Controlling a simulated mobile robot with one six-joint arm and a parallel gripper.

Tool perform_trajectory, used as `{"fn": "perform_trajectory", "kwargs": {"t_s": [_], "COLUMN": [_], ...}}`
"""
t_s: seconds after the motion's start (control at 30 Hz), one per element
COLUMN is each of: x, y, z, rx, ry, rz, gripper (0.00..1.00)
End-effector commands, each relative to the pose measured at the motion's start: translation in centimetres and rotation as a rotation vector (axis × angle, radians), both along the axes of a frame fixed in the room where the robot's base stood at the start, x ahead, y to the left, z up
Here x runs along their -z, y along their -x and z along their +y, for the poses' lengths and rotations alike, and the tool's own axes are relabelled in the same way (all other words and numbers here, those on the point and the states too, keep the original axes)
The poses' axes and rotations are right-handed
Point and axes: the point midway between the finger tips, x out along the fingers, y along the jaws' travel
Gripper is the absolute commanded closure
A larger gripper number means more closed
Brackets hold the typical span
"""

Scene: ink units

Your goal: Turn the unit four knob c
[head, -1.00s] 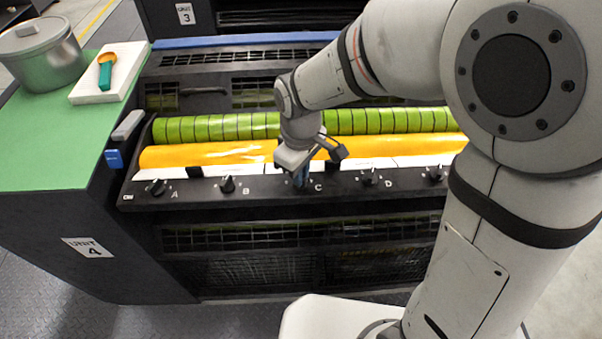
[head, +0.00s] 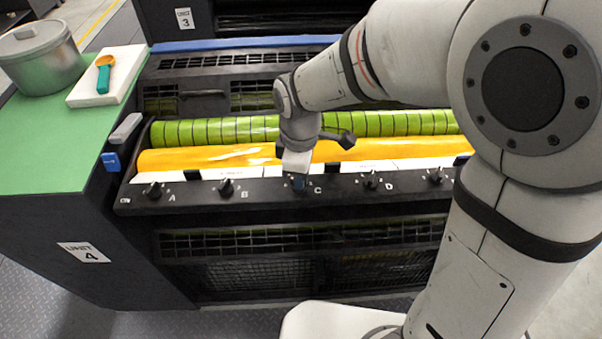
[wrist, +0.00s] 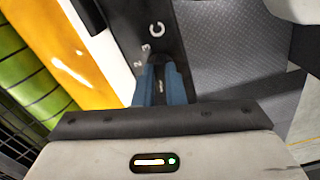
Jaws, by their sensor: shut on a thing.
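Unit four (head: 84,252) is the machine with a row of black knobs along its dark front rail. My gripper (head: 299,183) is over the rail just left of the letter C, pointing down. Part of the dark knob shows between and just beyond the fingertips. The letter C and small scale numbers are beside it. Which number the knob points at is not clear.
Knob b (head: 226,187) stands to the left and knob d (head: 370,180) to the right. A yellow roller (head: 205,160) and a green roller (head: 215,130) lie behind the rail. A pot (head: 40,58) stands on the green top at left.

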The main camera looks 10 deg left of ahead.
Motion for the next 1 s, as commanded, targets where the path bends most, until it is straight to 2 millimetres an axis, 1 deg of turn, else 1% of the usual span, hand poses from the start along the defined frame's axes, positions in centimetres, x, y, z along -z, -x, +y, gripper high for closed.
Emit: {"fn": "perform_trajectory", "kwargs": {"t_s": [0.23,0.27,0.5,0.7,0.8,0.87,1.0], "x": [-0.1,-0.1,-0.1,0.0,-0.4,-0.9,-3.3], "y": [-0.1,-0.1,-0.1,0.0,0.0,-0.1,-0.1], "z": [0.0,0.0,0.0,0.0,0.0,0.1,0.1], "rx": [-0.002,-0.002,-0.001,-0.001,-0.001,-0.001,-0.001], "ry": [-0.001,-0.001,0.0,0.0,-0.001,-0.001,-0.003], "rz": [-0.004,-0.004,-0.002,-0.001,-0.002,-0.002,-0.005], "gripper": [1.0,0.88,0.69,0.68,0.68,0.68,0.68]}}
